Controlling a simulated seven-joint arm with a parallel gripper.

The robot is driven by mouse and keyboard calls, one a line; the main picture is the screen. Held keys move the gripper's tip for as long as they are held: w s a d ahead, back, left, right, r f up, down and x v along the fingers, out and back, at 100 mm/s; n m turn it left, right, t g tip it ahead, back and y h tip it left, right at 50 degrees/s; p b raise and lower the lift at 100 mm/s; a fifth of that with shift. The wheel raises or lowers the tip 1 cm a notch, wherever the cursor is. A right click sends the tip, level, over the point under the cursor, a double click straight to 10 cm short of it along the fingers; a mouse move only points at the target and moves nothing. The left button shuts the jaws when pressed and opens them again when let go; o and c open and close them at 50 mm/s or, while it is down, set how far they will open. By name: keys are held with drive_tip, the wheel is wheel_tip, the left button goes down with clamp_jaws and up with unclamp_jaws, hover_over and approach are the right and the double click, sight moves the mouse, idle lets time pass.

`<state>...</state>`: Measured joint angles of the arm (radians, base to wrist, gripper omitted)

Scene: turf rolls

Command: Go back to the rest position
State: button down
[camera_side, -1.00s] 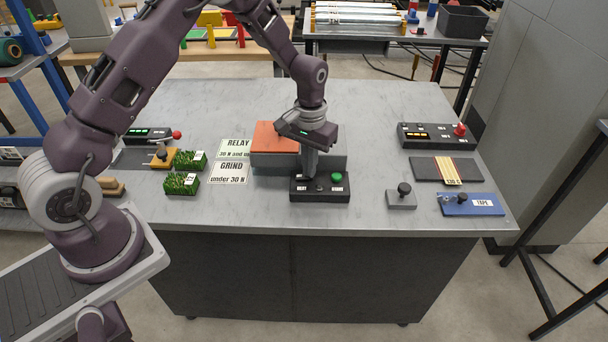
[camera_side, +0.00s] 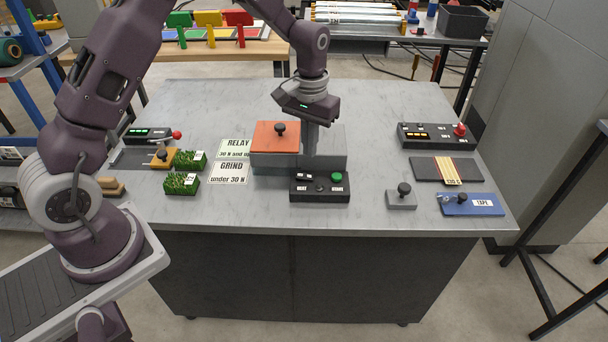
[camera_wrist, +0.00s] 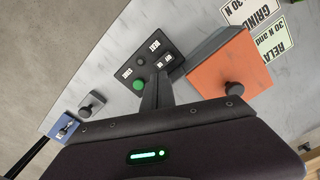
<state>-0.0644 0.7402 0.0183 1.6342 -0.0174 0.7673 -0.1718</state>
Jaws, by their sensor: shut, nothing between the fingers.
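My gripper (camera_side: 310,148) is shut and empty. In the side view it hangs over the middle of the table, above and behind the black button box (camera_side: 320,187) with the green button (camera_side: 337,176). It stands just right of the orange-topped block (camera_side: 270,146), which has a dark knob. In the wrist view the shut fingers (camera_wrist: 158,80) point toward the black box (camera_wrist: 150,58), and the orange lid (camera_wrist: 220,72) lies to their right. The exact gap between the fingertips and the box is hard to tell.
Two turf pieces (camera_side: 181,184) and the RELAY and GRIND cards (camera_side: 228,173) lie left. A grey knobbed block (camera_side: 401,199), a blue tape plate (camera_side: 485,206), a dark tray (camera_side: 425,170) and a control box with a red knob (camera_side: 412,135) stand right. The table's back is clear.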

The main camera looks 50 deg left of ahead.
drive_tip(key=shift+r, duration=0.15)
drive_tip(key=s+d+r+m+t, duration=0.1)
drive_tip(key=s+r, duration=0.5)
drive_tip(key=r, duration=0.3)
drive_tip(key=s+d+r+t, duration=0.1)
drive_tip(key=s+r+t, duration=0.1)
drive_tip(key=s+r, duration=0.55)
drive_tip(key=s+d+r+m+t, duration=0.1)
drive_tip(key=s+r+m+t, duration=0.1)
drive_tip(key=s, duration=1.3)
drive_tip(key=shift+s+d+r+t, duration=0.15)
drive_tip(key=shift+s+r+t, duration=0.2)
drive_tip(key=shift+r, duration=0.3)
